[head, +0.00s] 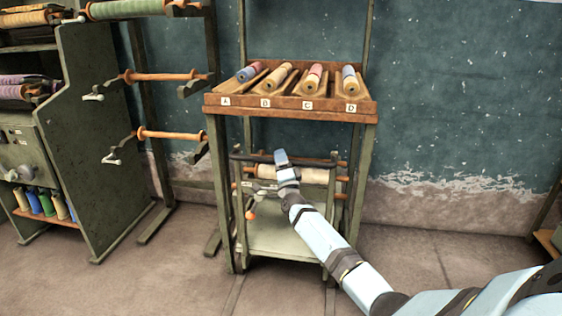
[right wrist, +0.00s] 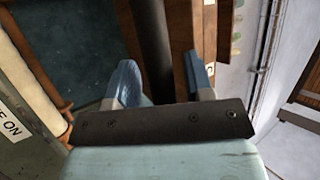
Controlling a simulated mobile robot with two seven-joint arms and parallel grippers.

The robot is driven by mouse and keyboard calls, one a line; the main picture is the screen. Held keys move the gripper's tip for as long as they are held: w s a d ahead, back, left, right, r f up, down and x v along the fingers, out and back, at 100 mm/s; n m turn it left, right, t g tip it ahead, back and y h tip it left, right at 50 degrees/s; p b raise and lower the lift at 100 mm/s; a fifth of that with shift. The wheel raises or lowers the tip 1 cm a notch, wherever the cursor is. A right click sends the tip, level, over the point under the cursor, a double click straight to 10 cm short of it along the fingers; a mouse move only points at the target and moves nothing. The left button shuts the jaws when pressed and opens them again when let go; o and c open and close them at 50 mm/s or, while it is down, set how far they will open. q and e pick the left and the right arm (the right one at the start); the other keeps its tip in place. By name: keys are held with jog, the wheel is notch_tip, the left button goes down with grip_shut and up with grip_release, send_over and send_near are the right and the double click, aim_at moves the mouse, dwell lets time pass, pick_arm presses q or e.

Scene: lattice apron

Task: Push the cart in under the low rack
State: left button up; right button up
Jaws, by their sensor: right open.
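The low rack (head: 240,105) stands against the teal wall on grey-green legs, with a wooden tray top holding several rolls in labelled slots. The cart (head: 283,243), a grey-green frame with a lower shelf and a pale roll (head: 312,175), stands below the tray, between the rack's legs in the picture. How deep it sits is hard to tell. My right gripper (head: 281,157) is at the cart's dark top bar (head: 252,156). In the right wrist view my right gripper (right wrist: 162,82) is open, with a dark bar (right wrist: 153,40) between its fingers. My left gripper is out of view.
A grey-green cabinet (head: 90,130) and a stand with orange rollers (head: 172,136) are on the left. The floor (head: 430,250) to the right is mostly clear; a wooden-shelved piece (head: 548,240) is at the right edge.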

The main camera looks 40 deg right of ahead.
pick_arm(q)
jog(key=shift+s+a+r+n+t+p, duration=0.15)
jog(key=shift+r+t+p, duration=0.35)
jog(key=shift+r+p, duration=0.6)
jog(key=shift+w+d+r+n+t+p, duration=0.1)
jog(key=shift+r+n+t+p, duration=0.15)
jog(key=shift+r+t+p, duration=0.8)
pick_arm(e)
jog(key=v, duration=1.3)
jog(key=shift+s+f, duration=0.25)
jog(key=shift+s, duration=0.05)
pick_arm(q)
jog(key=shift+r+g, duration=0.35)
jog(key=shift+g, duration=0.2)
pick_arm(e)
jog(key=shift+a, duration=0.1)
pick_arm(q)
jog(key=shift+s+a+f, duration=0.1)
